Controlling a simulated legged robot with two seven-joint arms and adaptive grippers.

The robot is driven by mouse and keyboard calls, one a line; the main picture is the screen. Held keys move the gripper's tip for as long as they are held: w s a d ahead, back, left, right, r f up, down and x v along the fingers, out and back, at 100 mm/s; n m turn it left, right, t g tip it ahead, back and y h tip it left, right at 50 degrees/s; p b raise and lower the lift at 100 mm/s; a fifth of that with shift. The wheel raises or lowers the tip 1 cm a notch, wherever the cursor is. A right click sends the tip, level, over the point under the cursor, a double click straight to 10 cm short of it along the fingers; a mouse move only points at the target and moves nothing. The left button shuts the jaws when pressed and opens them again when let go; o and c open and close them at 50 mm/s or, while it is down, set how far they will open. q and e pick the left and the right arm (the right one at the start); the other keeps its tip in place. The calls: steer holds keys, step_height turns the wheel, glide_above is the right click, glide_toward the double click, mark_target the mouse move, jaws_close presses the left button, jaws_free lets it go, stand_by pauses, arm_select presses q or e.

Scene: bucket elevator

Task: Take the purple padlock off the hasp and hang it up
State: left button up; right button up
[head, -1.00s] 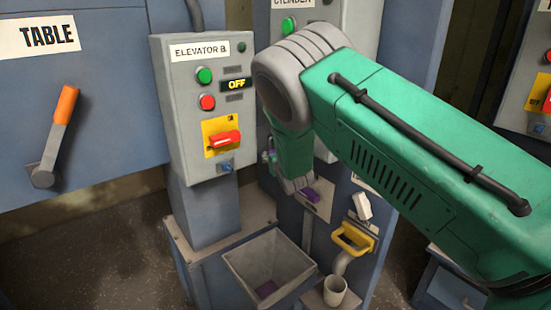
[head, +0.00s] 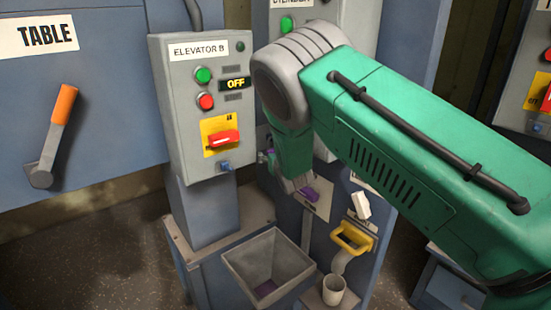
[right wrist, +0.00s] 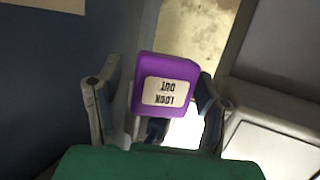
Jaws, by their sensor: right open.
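The purple padlock (right wrist: 165,85) is between the two fingers of my right gripper (right wrist: 157,103) in the right wrist view. Its label reads LOCK OUT, upside down, and its shackle side points toward my palm. Both fingers stand apart, with a gap visible at the left finger. The shackle's attachment is hidden behind my arm. My left gripper is not in view.
The ELEVATOR B box (head: 190,105) shows OFF, with a red switch (head: 222,139) and a blue piece (head: 225,166) below it. Below are an open grey bin (head: 245,262) with something purple inside, a yellow handle (head: 352,239), a white tag (head: 361,206) and a cup (head: 335,291).

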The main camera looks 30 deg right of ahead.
steer(key=v, duration=1.2)
steer(key=s+a+f+n+g+y, duration=0.1)
steer(key=s+a+f+g, duration=0.15)
steer(key=s+f, duration=0.65)
steer(key=s+a+f+n+g+y, duration=0.15)
steer(key=s+f+g, duration=0.25)
steer(key=s+f, duration=0.45)
steer(key=s+a+f+g, duration=0.2)
steer(key=s+f, duration=0.1)
steer(key=s, duration=0.4)
steer(key=s+a+f+n+g+y, duration=0.1)
steer(key=s+a+f+g, duration=0.1)
steer(key=s, duration=0.6)
steer(key=s+a+f+n+g+y, duration=0.1)
steer(key=s+a+f+g, duration=0.2)
steer(key=s+f, duration=0.2)
steer(key=s, duration=0.2)
steer(key=shift+s+a, duration=0.25)
steer(key=shift+a, duration=0.05)
steer(key=shift+w, duration=0.15)
